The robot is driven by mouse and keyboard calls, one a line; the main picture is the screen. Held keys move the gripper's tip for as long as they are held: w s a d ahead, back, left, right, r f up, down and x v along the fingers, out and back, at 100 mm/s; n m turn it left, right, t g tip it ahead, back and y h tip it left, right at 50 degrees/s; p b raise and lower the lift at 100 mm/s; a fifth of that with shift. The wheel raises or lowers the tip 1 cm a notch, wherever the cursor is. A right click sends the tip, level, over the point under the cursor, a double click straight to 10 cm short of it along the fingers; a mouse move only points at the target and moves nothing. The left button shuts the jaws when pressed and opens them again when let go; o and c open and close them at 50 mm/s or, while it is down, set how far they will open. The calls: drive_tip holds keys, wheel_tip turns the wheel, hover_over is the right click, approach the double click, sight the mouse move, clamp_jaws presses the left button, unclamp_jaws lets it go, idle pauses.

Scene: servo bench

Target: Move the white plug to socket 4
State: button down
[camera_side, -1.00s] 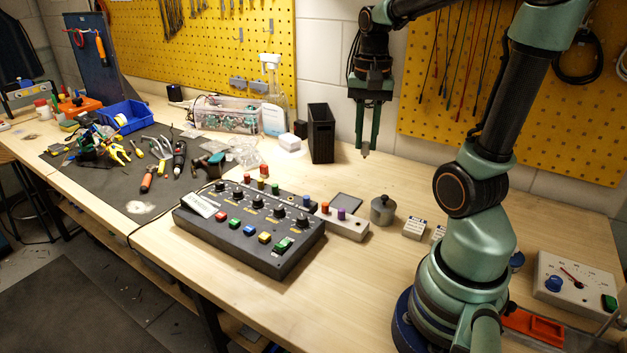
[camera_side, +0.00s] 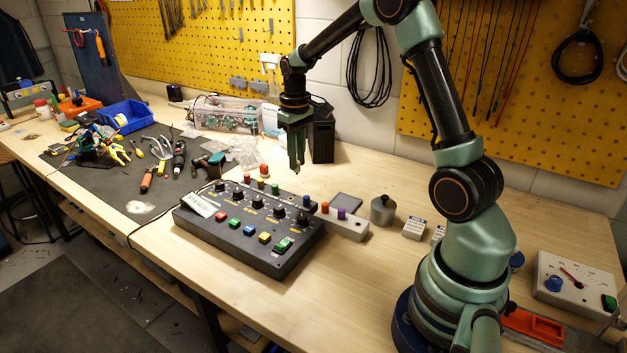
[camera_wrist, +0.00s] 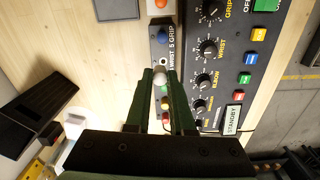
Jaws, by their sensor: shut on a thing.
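My gripper (camera_side: 297,172) is above the row of sockets behind the black control box (camera_side: 250,233). It is shut on a small pale thing, the white plug (camera_wrist: 159,76), which shows between the fingertips in the wrist view. In the side view the plug is too small to make out. In the wrist view an open socket 4 (camera_wrist: 162,61), labelled WRIST, shows between the green and blue plugs.
A pale block with orange and purple plugs (camera_side: 341,213) stands right of the strip. A dark square pad (camera_side: 346,202) and a metal weight (camera_side: 382,210) are near it.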

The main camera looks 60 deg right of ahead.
drive_tip(key=shift+n, duration=0.8)
drive_tip(key=shift+w+a+f, duration=0.1)
drive_tip(key=shift+w+f, duration=0.2)
drive_tip(key=shift+f, duration=0.85)
drive_tip(key=shift+w+a+f, duration=0.1)
drive_tip(key=shift+w+f, duration=0.25)
drive_tip(key=shift+f, duration=0.75)
drive_tip(key=shift+w+a+f, duration=0.1)
drive_tip(key=shift+w+f, duration=0.2)
drive_tip(key=shift+f, duration=0.85)
drive_tip(key=shift+f, duration=0.95)
idle(0.7)
drive_tip(key=c, duration=0.7)
unclamp_jaws()
drive_tip(key=shift+r, duration=0.1)
wheel_tip(320, 180, up, 7)
idle(0.4)
